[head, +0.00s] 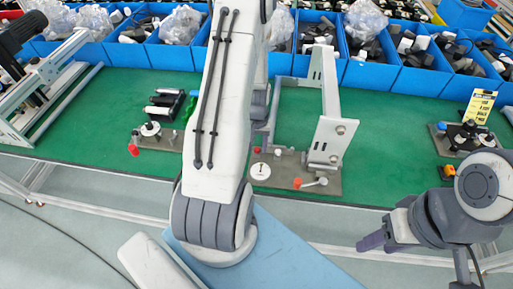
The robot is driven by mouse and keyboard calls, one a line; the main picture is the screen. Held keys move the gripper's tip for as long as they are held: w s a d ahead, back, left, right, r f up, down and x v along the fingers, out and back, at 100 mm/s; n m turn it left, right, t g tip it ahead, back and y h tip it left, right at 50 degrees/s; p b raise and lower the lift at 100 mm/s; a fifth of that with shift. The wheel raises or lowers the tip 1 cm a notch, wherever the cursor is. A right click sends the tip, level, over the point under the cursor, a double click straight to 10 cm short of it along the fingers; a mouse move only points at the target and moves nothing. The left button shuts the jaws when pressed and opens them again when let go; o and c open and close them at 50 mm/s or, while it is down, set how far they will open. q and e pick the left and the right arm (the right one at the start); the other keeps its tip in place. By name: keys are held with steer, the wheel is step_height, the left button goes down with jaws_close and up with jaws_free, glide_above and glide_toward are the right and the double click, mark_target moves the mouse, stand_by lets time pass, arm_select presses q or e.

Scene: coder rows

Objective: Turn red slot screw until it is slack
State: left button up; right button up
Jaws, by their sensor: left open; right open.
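A grey base plate (325,184) with an upright white bracket (333,137) stands on the green bench. It carries a white disc (260,172), a small red part (257,150) and an orange-red knob (297,183). Another fixture to the left has a red knob (134,150). I see no slot clearly and cannot tell which red part is the slot screw. My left arm's white link crosses the middle; a grey wrist part shows behind it, with its fingers hidden. My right gripper (372,241) is open and empty at lower right, apart from the fixtures.
Blue bins (370,75) of parts line the back. A black-and-white unit with a yellow tag (480,106) stands at the right, an orange item (446,173) near it. A metal frame (45,90) stands at the left. Green bench (385,135) is clear right of the bracket.

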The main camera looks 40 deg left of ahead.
arm_select(q)
jaws_close()
steer(key=n, duration=0.5)
steer(key=shift+n+p, duration=0.3)
steer(key=n, duration=0.4)
steer(key=shift+n, duration=0.3)
